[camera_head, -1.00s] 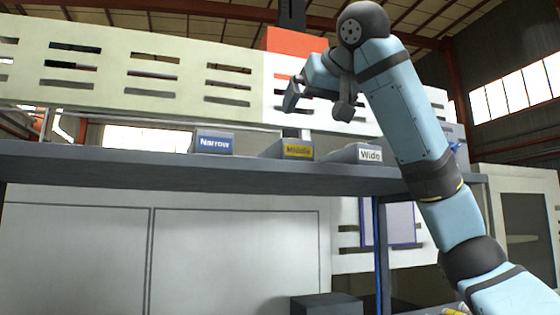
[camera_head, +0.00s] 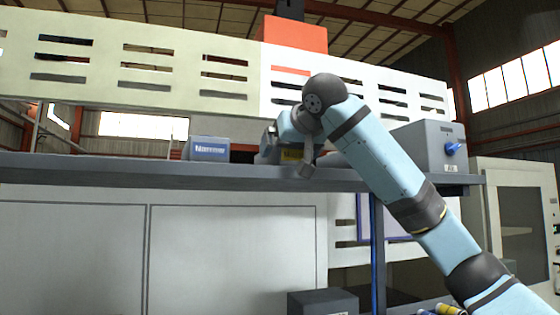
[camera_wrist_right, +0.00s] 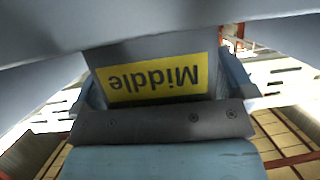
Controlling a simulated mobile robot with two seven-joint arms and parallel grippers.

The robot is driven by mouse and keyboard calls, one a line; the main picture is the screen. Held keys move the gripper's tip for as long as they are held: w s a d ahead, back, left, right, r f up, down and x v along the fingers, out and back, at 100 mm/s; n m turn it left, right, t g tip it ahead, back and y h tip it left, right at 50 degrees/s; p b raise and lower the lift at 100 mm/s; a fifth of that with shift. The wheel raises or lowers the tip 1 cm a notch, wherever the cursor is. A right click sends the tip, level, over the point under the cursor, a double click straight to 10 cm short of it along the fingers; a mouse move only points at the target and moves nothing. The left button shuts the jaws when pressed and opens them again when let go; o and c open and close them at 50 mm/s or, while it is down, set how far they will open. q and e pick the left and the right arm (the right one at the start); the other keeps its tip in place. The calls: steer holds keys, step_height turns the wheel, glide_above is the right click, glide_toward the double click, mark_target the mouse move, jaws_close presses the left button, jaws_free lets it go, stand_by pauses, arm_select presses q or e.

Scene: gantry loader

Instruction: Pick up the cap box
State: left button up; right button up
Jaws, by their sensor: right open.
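A grey box with a yellow "Middle" label (camera_head: 291,155) stands on the dark shelf (camera_head: 120,168), partly hidden by my right gripper. My right gripper (camera_head: 286,159) is open and low at this box, one finger on each side of it. In the right wrist view, the label (camera_wrist_right: 152,78) is upside down, with the box between the two open fingers (camera_wrist_right: 162,88); contact cannot be told. A grey box with a blue "Narrow" label (camera_head: 208,149) stands to the left, apart from the gripper. No label reads "cap", so I cannot tell which box is the cap box. My left gripper is not in view.
Right of the gripper, part of another grey box (camera_head: 336,160) shows behind my arm. A larger grey box with a blue knob (camera_head: 453,149) stands at the shelf's right end. A pale slotted beam (camera_head: 130,58) runs behind and above. The shelf's left part is clear.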

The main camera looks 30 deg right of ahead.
steer(key=shift+s+r, duration=0.1)
steer(key=shift+s, duration=0.05)
steer(key=shift+c, duration=1)
steer(key=shift+a, duration=0.1)
steer(key=c, duration=0.8)
steer(key=shift+o, duration=0.2)
